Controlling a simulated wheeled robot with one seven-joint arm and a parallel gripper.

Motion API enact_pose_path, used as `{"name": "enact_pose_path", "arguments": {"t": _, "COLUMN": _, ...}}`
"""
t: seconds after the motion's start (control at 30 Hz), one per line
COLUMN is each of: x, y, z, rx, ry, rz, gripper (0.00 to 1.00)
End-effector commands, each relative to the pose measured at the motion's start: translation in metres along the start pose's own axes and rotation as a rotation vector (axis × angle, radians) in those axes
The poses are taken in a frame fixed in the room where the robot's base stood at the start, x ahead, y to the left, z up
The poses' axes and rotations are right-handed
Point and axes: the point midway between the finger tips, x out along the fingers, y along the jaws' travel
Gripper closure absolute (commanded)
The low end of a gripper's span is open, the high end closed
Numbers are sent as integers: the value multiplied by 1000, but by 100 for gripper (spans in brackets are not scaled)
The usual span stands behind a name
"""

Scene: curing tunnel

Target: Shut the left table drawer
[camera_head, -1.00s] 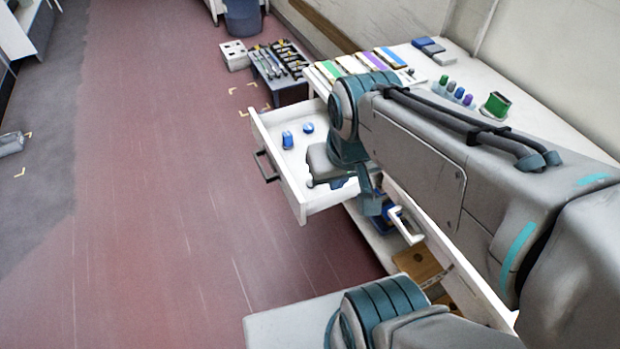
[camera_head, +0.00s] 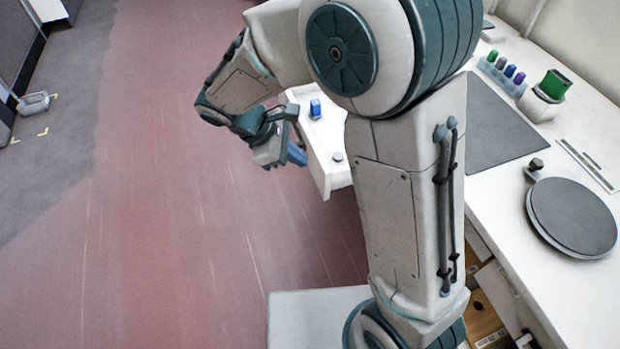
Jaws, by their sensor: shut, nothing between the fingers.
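The left table drawer (camera_head: 328,172) is white and stands open, jutting out from the table over the red floor. My gripper (camera_head: 284,152) is shut and empty, at the drawer's outer front side on the left. I cannot tell whether it touches the drawer front. The drawer's handle is hidden behind my gripper, and my arm covers the drawer's back part.
The white table (camera_head: 510,190) at the right bears a dark round plate (camera_head: 572,217), several coloured vials in a rack (camera_head: 503,76) and a green-topped block (camera_head: 551,87). The red floor (camera_head: 180,200) left of the drawer is clear.

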Motion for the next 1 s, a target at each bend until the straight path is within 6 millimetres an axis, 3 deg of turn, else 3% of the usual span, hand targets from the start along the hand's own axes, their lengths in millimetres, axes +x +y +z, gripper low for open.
{"name": "enact_pose_path", "arguments": {"t": 0.03, "x": 10, "y": -2, "z": -27, "rx": -83, "ry": -32, "rz": 22, "gripper": 100}}
{"name": "enact_pose_path", "arguments": {"t": 0.1, "x": 15, "y": -3, "z": -52, "rx": -180, "ry": -72, "rz": 55, "gripper": 100}}
{"name": "enact_pose_path", "arguments": {"t": 0.2, "x": 20, "y": -6, "z": -80, "rx": -286, "ry": -115, "rz": 92, "gripper": 100}}
{"name": "enact_pose_path", "arguments": {"t": 0.33, "x": 24, "y": -8, "z": -101, "rx": -366, "ry": -149, "rz": 122, "gripper": 100}}
{"name": "enact_pose_path", "arguments": {"t": 0.57, "x": 38, "y": -7, "z": -105, "rx": -394, "ry": -164, "rz": 131, "gripper": 100}}
{"name": "enact_pose_path", "arguments": {"t": 1.0, "x": 126, "y": 7, "z": -93, "rx": -393, "ry": -163, "rz": 128, "gripper": 100}}
